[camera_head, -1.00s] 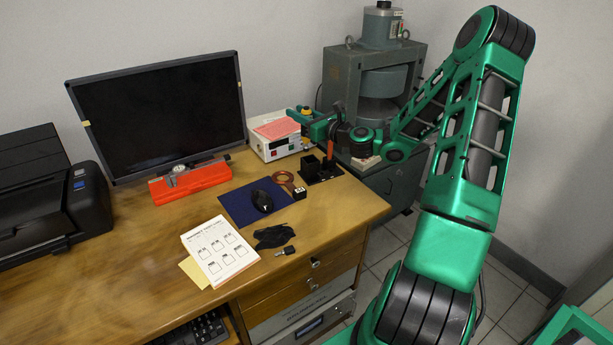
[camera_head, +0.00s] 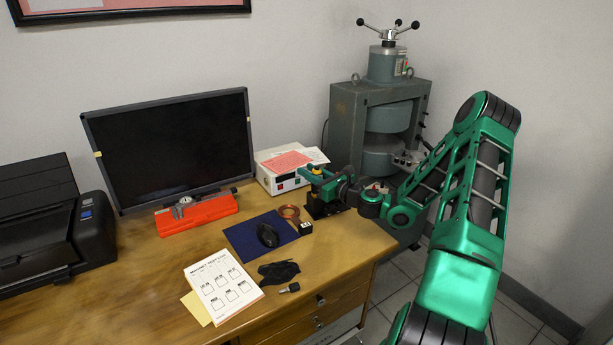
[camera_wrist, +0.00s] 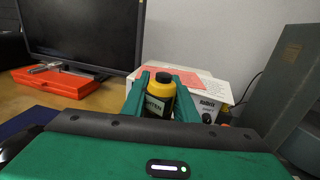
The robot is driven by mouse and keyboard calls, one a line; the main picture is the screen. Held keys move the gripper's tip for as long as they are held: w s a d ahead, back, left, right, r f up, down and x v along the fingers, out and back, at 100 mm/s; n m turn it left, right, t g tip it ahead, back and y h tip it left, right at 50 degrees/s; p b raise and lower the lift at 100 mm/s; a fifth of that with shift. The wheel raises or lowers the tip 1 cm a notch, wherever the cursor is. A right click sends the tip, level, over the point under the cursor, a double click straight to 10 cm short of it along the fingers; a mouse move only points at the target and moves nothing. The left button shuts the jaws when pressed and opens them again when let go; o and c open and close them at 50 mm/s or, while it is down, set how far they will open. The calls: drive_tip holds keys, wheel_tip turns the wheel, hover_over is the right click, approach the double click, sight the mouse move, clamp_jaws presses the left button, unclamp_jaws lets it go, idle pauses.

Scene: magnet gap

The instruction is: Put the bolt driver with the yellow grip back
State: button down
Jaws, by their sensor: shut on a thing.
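The bolt driver with the yellow grip (camera_wrist: 161,93) stands between my gripper's jaws in the wrist view, its black cap up and dark lettering on its side. My gripper (camera_head: 317,177) is shut on it, at the right rear of the desk. In the head view only a little yellow shows between the green fingers. A black stand (camera_head: 314,208) is on the desk right below my gripper, partly covered by it. The driver's lower end is hidden, so I cannot tell whether it touches the stand.
A white instrument box (camera_head: 268,180) with a red sheet (camera_head: 287,162) on top stands close behind my gripper. A copper ring (camera_head: 289,212), a small black block (camera_head: 305,228) and a blue mat (camera_head: 245,238) lie to the left. A grey-green magnet machine (camera_head: 345,122) stands at the right.

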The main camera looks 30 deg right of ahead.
drive_tip(key=shift+f, duration=0.25)
drive_tip(key=c, duration=1.4)
unclamp_jaws()
drive_tip(key=shift+f, duration=0.1)
